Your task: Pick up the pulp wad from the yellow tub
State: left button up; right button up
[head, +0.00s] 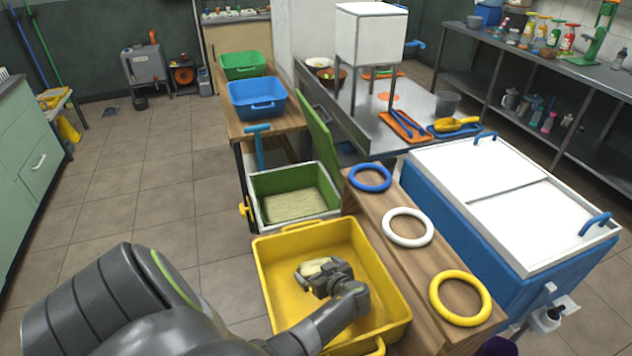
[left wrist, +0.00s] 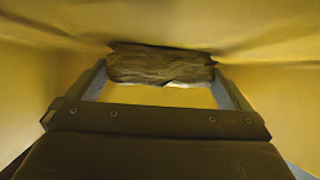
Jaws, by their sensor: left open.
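The yellow tub (head: 277,300) stands on the floor side of the wooden bench, and my left gripper (head: 318,277) reaches down inside it. The pulp wad (head: 322,264) is a pale, rough lump, partly hidden behind the gripper in the head view. In the left wrist view the wad (left wrist: 160,65) looks brown and ragged and spans the gap at the fingertips. The left jaws are open, one finger at each end of the wad. I cannot tell whether they touch it. My right gripper does not show.
A green-lined box (head: 290,205) with pale fibre stands just behind the tub. Blue (head: 370,178), white (head: 408,227) and yellow (head: 460,298) rings lie on the wooden bench to the right. A blue cooler (head: 470,225) stands beyond.

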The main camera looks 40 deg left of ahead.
pick_arm(q)
jog(key=c, duration=0.6)
jog(key=shift+r, duration=0.1)
